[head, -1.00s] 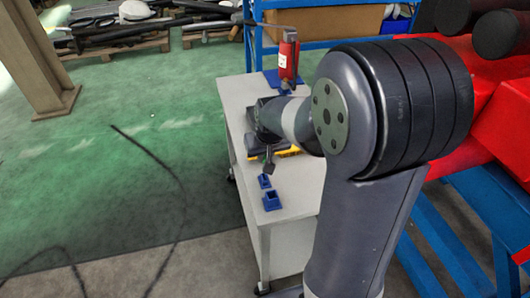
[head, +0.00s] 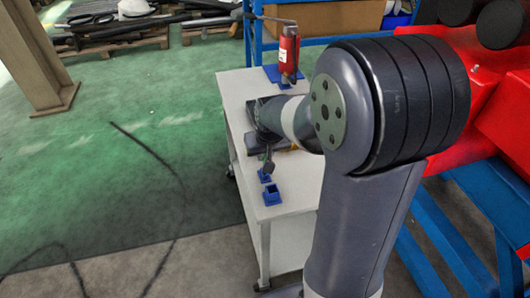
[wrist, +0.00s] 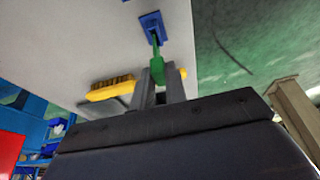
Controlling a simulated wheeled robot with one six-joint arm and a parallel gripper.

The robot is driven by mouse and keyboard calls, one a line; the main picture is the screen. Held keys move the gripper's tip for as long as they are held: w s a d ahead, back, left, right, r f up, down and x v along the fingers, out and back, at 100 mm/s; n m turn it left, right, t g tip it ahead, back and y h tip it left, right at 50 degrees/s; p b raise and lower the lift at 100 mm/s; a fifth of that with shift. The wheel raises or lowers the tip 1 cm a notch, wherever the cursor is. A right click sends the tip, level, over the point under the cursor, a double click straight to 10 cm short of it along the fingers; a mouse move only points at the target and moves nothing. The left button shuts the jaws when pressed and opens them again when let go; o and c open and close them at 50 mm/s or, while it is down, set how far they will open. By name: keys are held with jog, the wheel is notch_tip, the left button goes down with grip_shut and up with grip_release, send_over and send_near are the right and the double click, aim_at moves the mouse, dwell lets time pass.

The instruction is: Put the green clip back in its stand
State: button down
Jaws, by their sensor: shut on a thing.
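The green clip (wrist: 158,67) is held between the two fingers of my gripper (wrist: 159,82) in the wrist view. Its far end points at a small blue stand (wrist: 151,20) and overlaps the stand's near edge in the picture. I cannot tell whether it touches or is inside. In the head view my gripper (head: 268,166) is over the trolley, right by the smaller blue stand (head: 264,176). The clip cannot be made out there. A larger square blue stand (head: 271,196) is just nearer, apparently empty.
The grey trolley top (head: 236,95) carries a red cylinder with a dark lever (head: 288,54) on a blue base at its far end. A yellow brush (wrist: 110,89) lies beside my fingers in the wrist view. Blue racking with red parts (head: 500,95) stands to the right.

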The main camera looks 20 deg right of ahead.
jog(key=shift+f+b, duration=0.95)
jog(key=shift+f, duration=0.4)
jog(key=c, duration=1.3)
grip_release()
jog(key=shift+r, duration=0.15)
jog(key=shift+c, duration=0.2)
jog(key=p+v, duration=0.3)
jog(key=v, duration=0.2)
jog(key=shift+p, duration=0.4)
jog(key=v, duration=1)
jog(key=shift+s+r+p, duration=0.2)
jog(key=shift+r+p, duration=0.1)
jog(key=shift+r, duration=0.05)
